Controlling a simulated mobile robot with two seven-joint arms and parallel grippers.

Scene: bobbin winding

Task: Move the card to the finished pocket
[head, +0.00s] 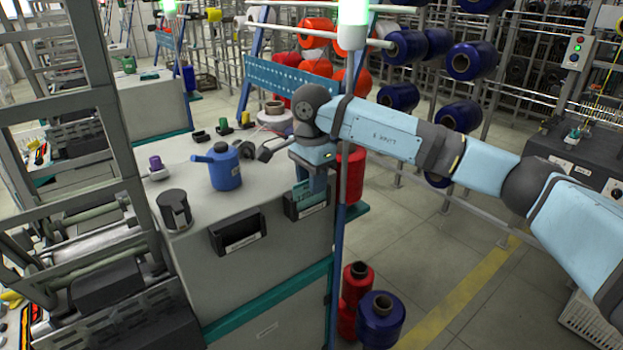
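My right gripper (317,185) points down at the right-hand dark pocket (306,211) on the front of the grey cabinet. A teal card (301,194) stands in that pocket, its upper part showing beside the gripper. The fingers are partly hidden, and I cannot tell whether they are closed on the card. The left-hand dark pocket (238,233) hangs on the same front and shows no card. Both pockets carry small pale labels that are too small to read. My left gripper is out of view.
On the cabinet top (200,250) stand a blue oil can (225,168), a dark mug-like container (174,210) and small spools. A blue upright post (337,240) stands close to the right pocket. Red and blue yarn cones (381,320) stand on the floor.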

